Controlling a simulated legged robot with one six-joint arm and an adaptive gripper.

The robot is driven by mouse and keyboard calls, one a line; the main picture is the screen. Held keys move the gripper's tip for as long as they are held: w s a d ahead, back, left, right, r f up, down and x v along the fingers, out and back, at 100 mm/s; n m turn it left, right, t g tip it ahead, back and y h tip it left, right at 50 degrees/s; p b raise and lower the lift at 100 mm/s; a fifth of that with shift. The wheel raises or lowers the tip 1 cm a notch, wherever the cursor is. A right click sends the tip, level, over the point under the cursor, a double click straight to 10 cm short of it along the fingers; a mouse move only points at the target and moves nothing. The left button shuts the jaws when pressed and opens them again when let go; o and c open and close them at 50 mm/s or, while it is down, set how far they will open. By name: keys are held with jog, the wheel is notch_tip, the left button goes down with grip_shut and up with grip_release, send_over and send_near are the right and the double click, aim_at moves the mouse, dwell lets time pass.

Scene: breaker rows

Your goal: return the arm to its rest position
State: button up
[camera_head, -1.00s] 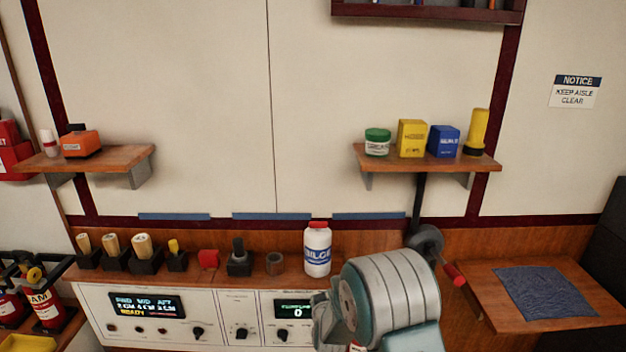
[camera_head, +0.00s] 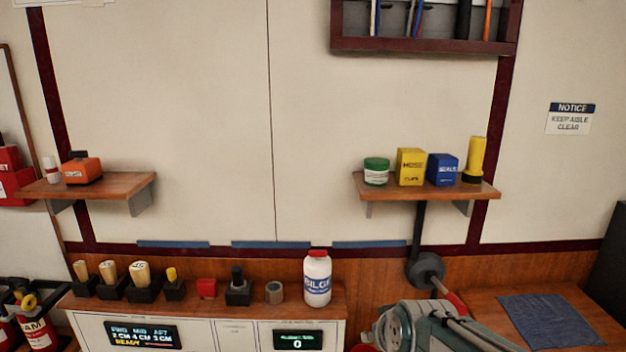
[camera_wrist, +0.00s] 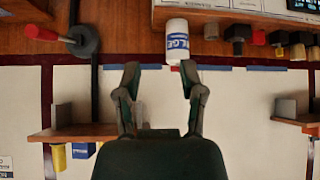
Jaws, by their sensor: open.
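My gripper (camera_wrist: 159,82) shows in the wrist view with its two fingers apart and nothing between them. That view is upside down. A white bottle with a blue label and red cap (camera_head: 317,278) stands on the wooden console ledge (camera_head: 213,308); it also shows in the wrist view (camera_wrist: 177,42), beyond the fingertips and apart from them. In the head view my arm (camera_head: 440,328) is at the bottom right, and my gripper is not clearly seen there.
Several wooden-handled items (camera_head: 140,274) stand in black holders on the ledge. A wall shelf (camera_head: 425,187) carries a green-lidded jar, boxes and a yellow flashlight. A lever with a red handle (camera_head: 447,297) is beside my arm. A blue cloth (camera_head: 550,320) lies on the right table.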

jog(key=s+d+r+m+g+h, duration=0.1)
jog(key=s+d+g, duration=0.1)
jog(key=s, duration=1.5)
jog(key=shift+d+r+m+g, duration=0.15)
jog(key=shift+d+m+g, duration=0.2)
jog(key=shift+d, duration=0.55)
